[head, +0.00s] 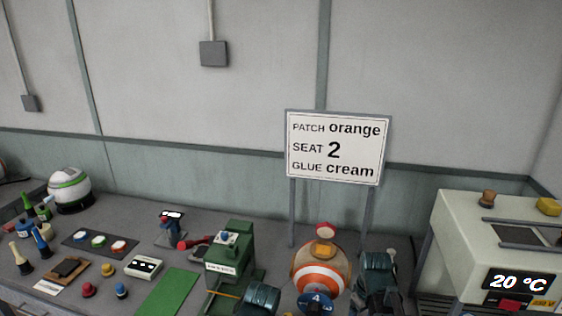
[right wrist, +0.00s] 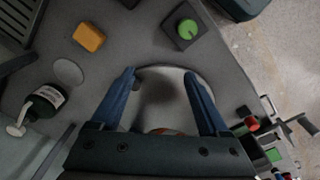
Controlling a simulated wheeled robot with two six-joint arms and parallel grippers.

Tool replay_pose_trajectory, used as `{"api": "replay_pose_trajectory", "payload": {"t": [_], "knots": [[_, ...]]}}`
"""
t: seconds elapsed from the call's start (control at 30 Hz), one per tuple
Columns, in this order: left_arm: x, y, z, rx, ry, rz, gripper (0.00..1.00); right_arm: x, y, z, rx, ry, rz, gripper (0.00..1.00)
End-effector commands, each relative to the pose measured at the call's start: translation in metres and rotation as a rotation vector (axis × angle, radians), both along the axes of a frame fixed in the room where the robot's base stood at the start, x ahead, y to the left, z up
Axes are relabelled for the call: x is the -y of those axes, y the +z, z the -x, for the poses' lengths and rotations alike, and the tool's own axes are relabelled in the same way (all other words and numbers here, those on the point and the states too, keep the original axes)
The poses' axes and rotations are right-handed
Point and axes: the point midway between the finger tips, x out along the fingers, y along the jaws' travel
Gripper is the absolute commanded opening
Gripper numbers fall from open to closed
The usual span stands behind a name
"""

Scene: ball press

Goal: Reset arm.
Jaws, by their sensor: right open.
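A sign (head: 335,148) reads patch orange, seat 2, glue cream. My right arm (head: 378,275) is just right of the ball. In the right wrist view my right gripper (right wrist: 158,78) is open and empty, blue fingers apart above a pale round surface (right wrist: 165,90); a sliver of orange shows at the gripper's base.
A green press (head: 232,255) stands left of the ball. A pale oven-like box (head: 455,240) showing 20 °C is at the right. The right wrist view shows an orange block (right wrist: 88,37), a green knob (right wrist: 187,29) and a dark bottle (right wrist: 45,100). Several small tools crowd the left bench.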

Motion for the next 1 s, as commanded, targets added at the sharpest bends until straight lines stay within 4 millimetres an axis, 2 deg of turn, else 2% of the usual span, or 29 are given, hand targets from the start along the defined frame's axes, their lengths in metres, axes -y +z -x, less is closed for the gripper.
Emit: {"api": "replay_pose_trajectory", "payload": {"t": [0.03,0.1,0.33,0.5,0.7,0.83,1.0], "knots": [[0.0,0.0,0.0,0.0,0.0,0.0,0.5,-0.013,0.0,0.013,0.006,-0.072,-0.005,0.78],[0.0,0.0,0.0,0.0,0.0,0.0,0.5,-0.027,0.0,0.022,0.011,-0.178,-0.012,0.78],[0.0,0.0,0.0,0.0,0.0,0.0,0.5,-0.061,0.0,0.051,0.028,-0.478,-0.037,0.78],[0.0,0.0,0.0,0.0,0.0,0.0,0.5,-0.106,0.0,0.065,-0.01,-0.356,0.009,0.78],[0.0,0.0,0.0,0.0,0.0,0.0,0.5,-0.147,0.0,0.089,-0.042,-0.229,0.062,0.78],[0.0,0.0,0.0,0.0,0.0,0.0,0.5,-0.163,0.001,0.1,-0.056,-0.175,0.088,0.78],[0.0,0.0,0.0,0.0,0.0,0.0,0.5,-0.169,0.001,0.105,-0.061,-0.152,0.099,0.78]]}}
